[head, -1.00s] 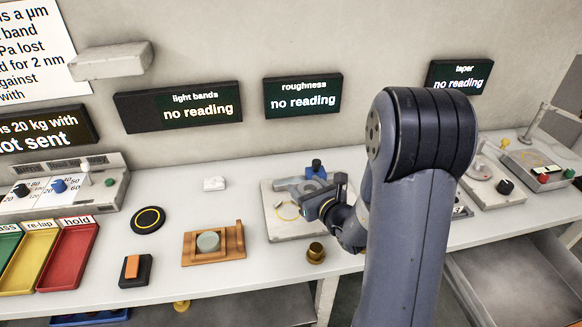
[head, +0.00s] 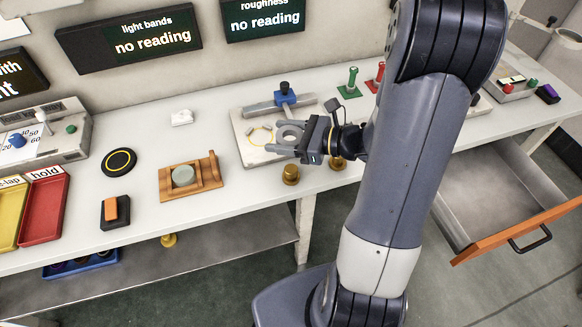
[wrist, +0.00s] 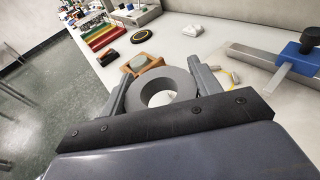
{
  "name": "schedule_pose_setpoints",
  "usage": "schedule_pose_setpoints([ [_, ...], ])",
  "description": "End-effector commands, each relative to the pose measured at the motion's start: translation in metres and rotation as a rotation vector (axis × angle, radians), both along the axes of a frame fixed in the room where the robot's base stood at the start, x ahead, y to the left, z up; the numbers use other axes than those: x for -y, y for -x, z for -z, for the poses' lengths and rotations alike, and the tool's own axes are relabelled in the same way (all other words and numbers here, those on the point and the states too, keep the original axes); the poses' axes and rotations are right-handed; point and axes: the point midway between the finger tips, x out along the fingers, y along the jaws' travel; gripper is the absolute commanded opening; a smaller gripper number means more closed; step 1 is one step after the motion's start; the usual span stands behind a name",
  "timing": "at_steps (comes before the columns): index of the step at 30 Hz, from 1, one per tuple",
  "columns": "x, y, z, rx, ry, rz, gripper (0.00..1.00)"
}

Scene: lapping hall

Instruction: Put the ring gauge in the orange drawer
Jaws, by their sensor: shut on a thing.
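The ring gauge is a thick grey ring (head: 292,124), held flat between the fingers of my gripper (head: 288,137) over the pale plate on the bench. In the wrist view the ring (wrist: 184,82) sits between both fingers of my gripper (wrist: 163,88), its hole clear. The orange drawer (head: 520,230) is below the bench at the right. It is pulled open, with an orange front, a dark handle and a grey inside that looks empty where visible. My gripper is well to the left of it and higher.
Brass weights (head: 291,175) stand at the bench's front edge. Green (head: 350,84) and red pieces stand behind my arm. A wooden holder (head: 192,182) is at the left.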

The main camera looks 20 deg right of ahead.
Motion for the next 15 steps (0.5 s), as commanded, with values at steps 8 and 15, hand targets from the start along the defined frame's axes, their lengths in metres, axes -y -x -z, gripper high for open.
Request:
schedule_pose_setpoints([
  [8,0.0004,0.0065,0.0005,0.001,0.0,-0.027,0.31],
  [15,0.0003,0.0062,0.0075,-0.001,-0.002,-0.026,0.31],
])
